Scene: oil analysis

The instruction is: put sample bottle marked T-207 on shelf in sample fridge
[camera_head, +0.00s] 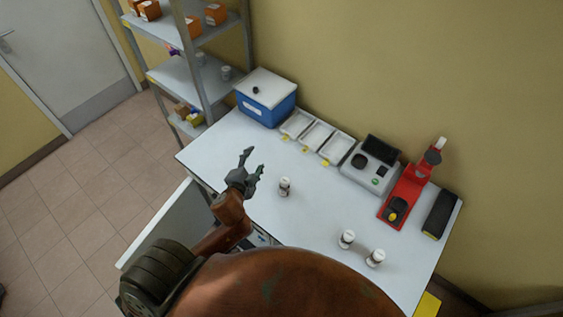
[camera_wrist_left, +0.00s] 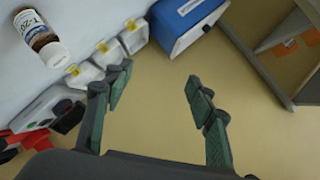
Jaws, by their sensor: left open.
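A small sample bottle (camera_head: 285,187) with a white cap stands upright on the table, just right of my left gripper (camera_head: 254,163). In the left wrist view a brown bottle with a white label (camera_wrist_left: 47,50) shows at upper left; the label begins "T-20" and its last digit is unclear. My left gripper (camera_wrist_left: 158,80) is open and empty, with its fingers apart from the bottle. Two more white-capped bottles, one (camera_head: 347,239) and another (camera_head: 376,258), stand nearer the front right; their labels are unreadable. A white door-like panel (camera_head: 160,228) stands out from the table's left side. The fridge shelf cannot be made out.
On the white table (camera_head: 225,148) a blue box with a white lid (camera_head: 266,97), white trays (camera_head: 318,136), a grey instrument (camera_head: 370,165) and a red stand (camera_head: 404,196) line the back. A metal rack (camera_head: 190,70) stands at back left. The table's middle is mostly clear.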

